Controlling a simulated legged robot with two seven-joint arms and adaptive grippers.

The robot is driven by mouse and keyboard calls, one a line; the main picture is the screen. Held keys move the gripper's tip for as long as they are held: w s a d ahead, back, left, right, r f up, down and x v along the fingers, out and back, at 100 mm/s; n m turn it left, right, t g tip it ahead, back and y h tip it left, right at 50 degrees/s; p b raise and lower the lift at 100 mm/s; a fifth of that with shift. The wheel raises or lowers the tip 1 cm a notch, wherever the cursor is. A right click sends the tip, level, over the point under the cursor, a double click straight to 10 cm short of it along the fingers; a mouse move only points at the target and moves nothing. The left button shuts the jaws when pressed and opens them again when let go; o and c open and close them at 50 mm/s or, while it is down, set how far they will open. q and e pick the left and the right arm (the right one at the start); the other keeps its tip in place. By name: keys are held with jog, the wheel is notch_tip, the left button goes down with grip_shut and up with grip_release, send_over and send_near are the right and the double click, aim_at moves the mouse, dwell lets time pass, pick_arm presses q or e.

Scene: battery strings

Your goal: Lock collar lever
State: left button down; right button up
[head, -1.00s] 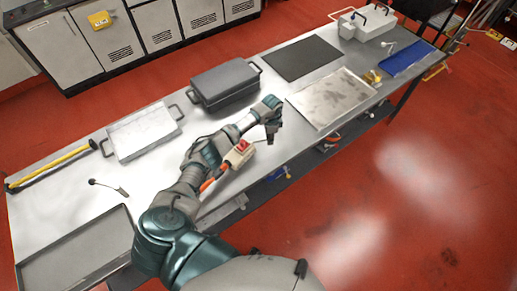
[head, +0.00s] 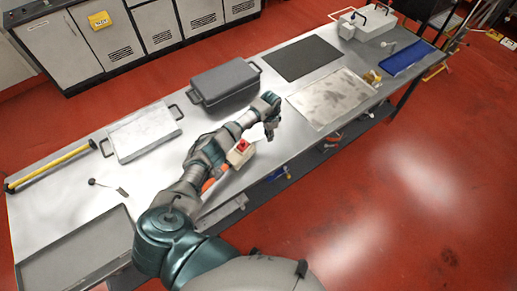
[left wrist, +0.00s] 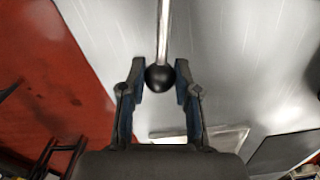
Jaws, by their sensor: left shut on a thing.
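In the left wrist view a lever (left wrist: 163,30) is a bright metal rod ending in a black ball knob (left wrist: 160,78). The two fingers of my left gripper (left wrist: 161,80) are shut on the knob, one on each side. The rod runs away from the knob toward the top of the picture. In the head view my left gripper (head: 270,129) is low over the front part of the steel bench (head: 158,190), and the lever is too small or hidden there to make out. I cannot make out the collar in either view. My right gripper is not in view.
A dark lidded case (head: 225,82) stands behind my left arm. A pale metal plate (head: 333,98) lies to its right. A handled tray (head: 143,132), a yellow-and-black bar (head: 50,168) and a grey tray (head: 75,255) are at the left. A blue tray (head: 407,58) is far right.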

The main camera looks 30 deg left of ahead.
pick_arm(q)
jog(key=shift+w+a, duration=0.1)
dwell(0.3)
jog(key=shift+w+a+n, duration=0.2)
jog(key=shift+a+n, duration=0.15)
jog(key=shift+n, duration=0.3)
jog(key=shift+w+a+n, duration=0.2)
jog(key=shift+a+n, duration=0.15)
jog(key=shift+n, duration=0.3)
jog(key=shift+w+a+n, duration=0.15)
jog(key=shift+a+n, duration=0.15)
jog(key=shift+n, duration=0.2)
jog(key=c, duration=0.9)
grip_release()
notch_tip(320, 180, up, 7)
jog(key=p, duration=0.7)
